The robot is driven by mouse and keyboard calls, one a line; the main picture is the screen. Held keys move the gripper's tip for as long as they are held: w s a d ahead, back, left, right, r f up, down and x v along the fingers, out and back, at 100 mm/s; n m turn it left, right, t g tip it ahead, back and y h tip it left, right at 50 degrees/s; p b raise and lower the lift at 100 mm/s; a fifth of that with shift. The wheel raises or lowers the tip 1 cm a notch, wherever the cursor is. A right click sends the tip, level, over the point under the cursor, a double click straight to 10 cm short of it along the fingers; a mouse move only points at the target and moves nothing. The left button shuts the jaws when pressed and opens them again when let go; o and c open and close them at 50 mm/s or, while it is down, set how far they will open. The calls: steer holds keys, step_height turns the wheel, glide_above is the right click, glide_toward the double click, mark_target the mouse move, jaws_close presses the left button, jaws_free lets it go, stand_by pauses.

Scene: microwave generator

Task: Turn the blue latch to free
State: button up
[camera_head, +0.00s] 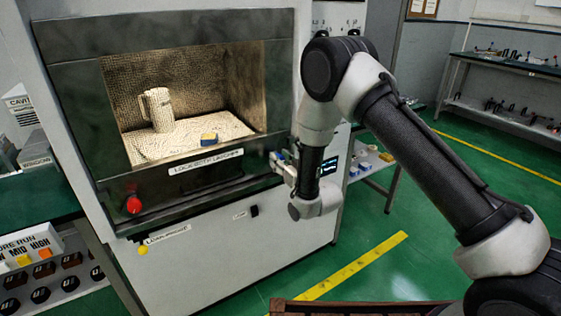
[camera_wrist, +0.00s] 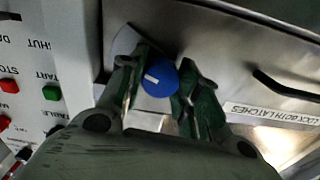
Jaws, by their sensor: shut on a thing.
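The blue latch is a round blue knob (camera_wrist: 159,78) with a white pointer line, set on a pale plate on the microwave front. In the wrist view the fingers of my gripper (camera_wrist: 163,90) sit on both sides of the knob and are shut on it. In the head view my gripper (camera_head: 283,168) is at the right edge of the microwave door (camera_head: 185,190), beside the label strip; the knob is mostly hidden there.
The cavity holds a pale mug (camera_head: 160,110) and a small blue and yellow block (camera_head: 209,138). A red knob (camera_head: 134,204) is at the door's lower left. A panel with a green button (camera_wrist: 52,92) lies close to my gripper. Green floor is clear at the right.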

steer(key=m, duration=0.4)
steer(key=shift+m, duration=1.9)
steer(key=o, duration=1)
steer(key=shift+o, duration=0.2)
steer(key=v, duration=1.2)
